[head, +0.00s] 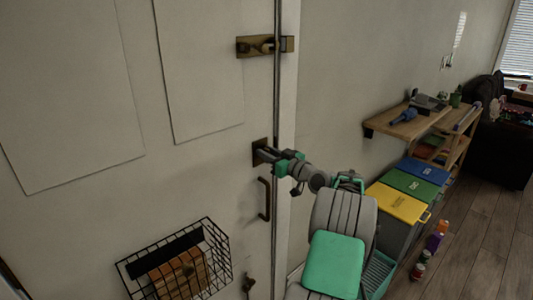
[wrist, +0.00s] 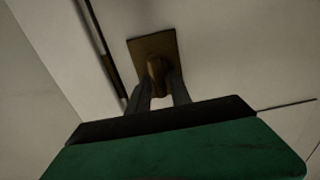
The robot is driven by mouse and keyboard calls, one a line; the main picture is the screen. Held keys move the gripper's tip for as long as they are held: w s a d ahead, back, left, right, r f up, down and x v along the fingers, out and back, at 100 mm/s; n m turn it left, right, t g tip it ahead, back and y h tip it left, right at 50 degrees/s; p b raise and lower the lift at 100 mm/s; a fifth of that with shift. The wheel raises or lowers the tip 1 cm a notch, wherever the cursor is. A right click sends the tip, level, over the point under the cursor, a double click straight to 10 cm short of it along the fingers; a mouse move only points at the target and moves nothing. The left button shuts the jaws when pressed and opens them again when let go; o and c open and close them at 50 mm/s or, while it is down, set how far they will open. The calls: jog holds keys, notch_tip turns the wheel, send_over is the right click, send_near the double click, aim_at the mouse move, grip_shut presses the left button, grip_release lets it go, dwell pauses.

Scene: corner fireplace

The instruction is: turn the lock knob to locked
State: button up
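The lock knob (wrist: 155,70) is a small brass-brown piece on a square brown plate (wrist: 140,47) on the white door. In the wrist view, my gripper (wrist: 160,84) has one dark finger on each side of the knob, with no clear gap at the fingertips. A pale gap shows between the fingers below the knob. In the head view, the plate (head: 259,150) shows at the door's right edge. My gripper (head: 270,153) reaches it from the right and hides the knob there. The knob's exact angle is hard to read.
A brass slide bolt (head: 264,46) sits above the lock and a dark pull handle (head: 264,198) just below it. A wire basket (head: 222,243) hangs on the door at lower left. A wooden shelf (head: 408,127) and bins with coloured lids (head: 397,202) stand to the right.

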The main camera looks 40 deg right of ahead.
grip_shut()
dwell(0.5)
jog(key=m, duration=0.1)
jog(key=m+b, duration=0.1)
jog(key=m, duration=0.1)
jog(key=shift+d+m, duration=0.2)
jog(key=shift+m, duration=0.1)
jog(key=m, duration=0.4)
jog(key=shift+d+f+m, duration=0.1)
jog(key=shift+d+m, duration=0.15)
jog(key=shift+m, duration=0.05)
jog(key=shift+d+f+m+p, duration=0.15)
jog(key=shift+m+p, duration=0.55)
jog(key=shift+m, duration=0.95)
jog(key=shift+f+m+p, duration=0.2)
jog(key=shift+m+p, duration=0.45)
jog(key=shift+m, duration=0.95)
jog(key=shift+d+f+m+p, duration=0.15)
jog(key=shift+m+p, duration=0.55)
jog(key=shift+m, duration=0.95)
jog(key=shift+f, duration=0.1)
